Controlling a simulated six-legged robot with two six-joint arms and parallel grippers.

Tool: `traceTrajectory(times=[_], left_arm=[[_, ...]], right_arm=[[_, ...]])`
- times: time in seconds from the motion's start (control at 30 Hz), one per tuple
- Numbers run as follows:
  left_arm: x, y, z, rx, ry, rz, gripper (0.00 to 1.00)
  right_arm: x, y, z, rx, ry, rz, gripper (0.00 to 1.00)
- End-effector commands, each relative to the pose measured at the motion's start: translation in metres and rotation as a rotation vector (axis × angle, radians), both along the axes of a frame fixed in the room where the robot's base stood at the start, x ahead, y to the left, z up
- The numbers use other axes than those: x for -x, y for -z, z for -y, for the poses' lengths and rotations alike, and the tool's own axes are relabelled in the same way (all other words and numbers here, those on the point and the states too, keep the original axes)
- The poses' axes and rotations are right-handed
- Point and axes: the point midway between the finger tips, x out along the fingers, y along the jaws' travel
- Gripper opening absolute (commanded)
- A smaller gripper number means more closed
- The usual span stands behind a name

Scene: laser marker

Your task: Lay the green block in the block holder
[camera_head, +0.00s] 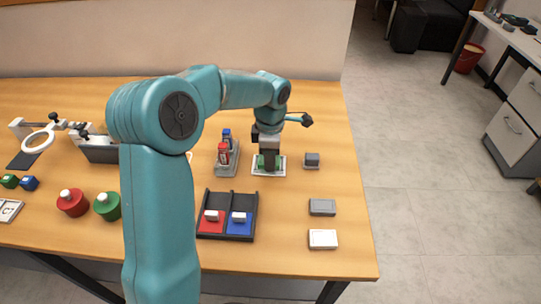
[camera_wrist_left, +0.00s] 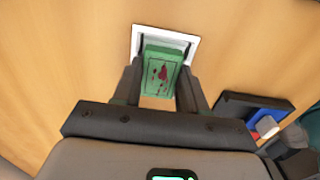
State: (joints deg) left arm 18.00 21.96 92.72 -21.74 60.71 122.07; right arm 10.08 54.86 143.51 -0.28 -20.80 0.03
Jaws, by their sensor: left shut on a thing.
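My left gripper (camera_head: 268,168) points down over a white-rimmed square plate (camera_head: 284,172), which looks like the block holder. It is shut on the green block (camera_wrist_left: 162,72), which shows between the two fingers in the left wrist view and carries dark red marks on its face. In the head view the block is mostly hidden by the fingers. In the wrist view the plate's white rim (camera_wrist_left: 168,32) shows around the block's far end. I cannot tell whether the block touches the plate. My right gripper is not in view.
A grey rack (camera_head: 226,170) with red and blue pieces stands just left of the plate. A small grey block (camera_head: 311,160) stands to its right. A black tray (camera_head: 228,236) with red and blue compartments lies nearer, beside grey (camera_head: 322,207) and white (camera_head: 323,239) boxes.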

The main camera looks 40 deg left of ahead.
Motion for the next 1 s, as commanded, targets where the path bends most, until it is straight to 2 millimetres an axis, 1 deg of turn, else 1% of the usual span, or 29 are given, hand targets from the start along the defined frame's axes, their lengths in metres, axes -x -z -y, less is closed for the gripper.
traceTrajectory(times=[0.27,0.3,0.37,0.4,0.67,0.77,0.87,0.97,1.0], left_arm=[[0.000,0.000,0.000,0.000,0.000,0.000,0.09],[0.000,0.000,0.000,0.000,0.000,0.000,0.45],[0.000,0.000,0.000,0.000,0.000,0.000,0.65],[0.000,0.000,0.000,0.000,0.000,0.000,0.72],[0.000,0.000,0.000,0.000,0.000,0.000,0.72],[-0.001,-0.006,0.000,-0.001,0.000,0.002,0.72],[-0.001,-0.022,0.000,-0.001,0.000,0.004,0.72],[-0.001,-0.046,0.000,-0.002,-0.001,0.007,0.72],[-0.001,-0.058,0.000,-0.001,-0.001,0.007,0.72]], right_arm=[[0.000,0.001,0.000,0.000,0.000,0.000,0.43],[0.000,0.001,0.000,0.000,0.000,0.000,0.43],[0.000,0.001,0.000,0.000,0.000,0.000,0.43],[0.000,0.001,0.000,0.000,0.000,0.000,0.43],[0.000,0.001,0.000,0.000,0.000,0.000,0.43],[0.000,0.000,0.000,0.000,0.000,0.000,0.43],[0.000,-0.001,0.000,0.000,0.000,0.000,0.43],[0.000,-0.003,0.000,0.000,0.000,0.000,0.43],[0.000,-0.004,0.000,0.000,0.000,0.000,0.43]])
